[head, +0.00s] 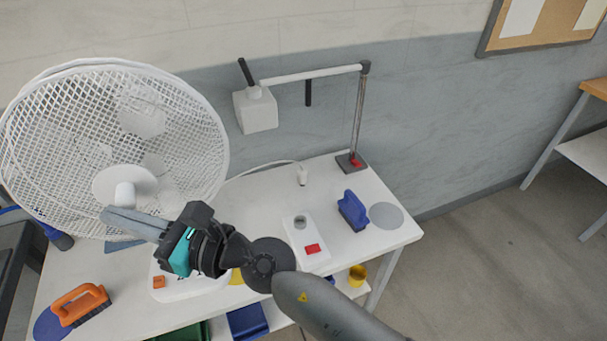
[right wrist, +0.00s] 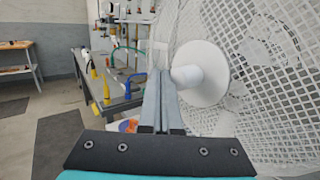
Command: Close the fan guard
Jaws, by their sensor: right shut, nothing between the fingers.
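The white mesh fan guard (head: 60,120) stands upright at the left of the head view and fills the right of the right wrist view (right wrist: 265,70). Two rims show close together along its top; I cannot tell whether they meet all round. A white knob (head: 125,193) sticks out from its round hub, also seen in the right wrist view (right wrist: 187,76). My right gripper (head: 108,215) is shut and empty, its fingertips just below the knob in the head view. In the right wrist view the fingertips (right wrist: 161,75) appear beside the knob; contact is unclear. My left gripper is out of view.
A white unit with a red button (head: 312,249) lies near my right arm. Open floor is at the right.

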